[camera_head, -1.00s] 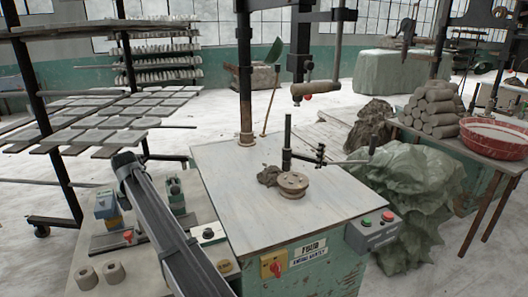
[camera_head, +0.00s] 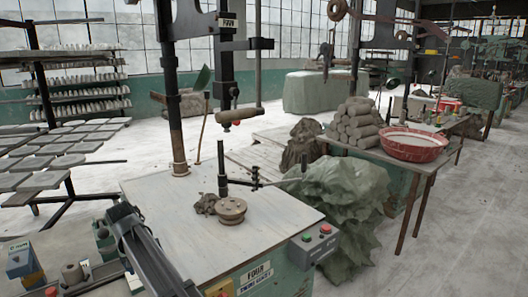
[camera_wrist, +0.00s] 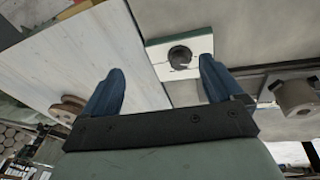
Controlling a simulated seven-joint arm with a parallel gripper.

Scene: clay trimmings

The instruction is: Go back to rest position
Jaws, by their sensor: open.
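My gripper (camera_wrist: 160,88) shows in the wrist view with its two blue fingers spread apart and nothing held between them. Beyond the fingertips is a small white plate with a dark round knob or hole (camera_wrist: 196,45). A dark clay lump (camera_head: 206,203) lies on the work table (camera_head: 165,225) in the head view, against a round brown disc (camera_head: 231,211). The disc also shows at the left in the wrist view (camera_wrist: 68,110), outside the fingers. In the head view my arm comes in at the lower left; the fingers cannot be made out there.
An upright post and press column (camera_head: 222,95) stand over the table. A green draped heap (camera_head: 345,205) is on its right. A stack of clay rolls (camera_head: 355,125) and a red basin (camera_head: 412,142) stand on a table farther right. Shelving racks (camera_head: 75,95) are at left.

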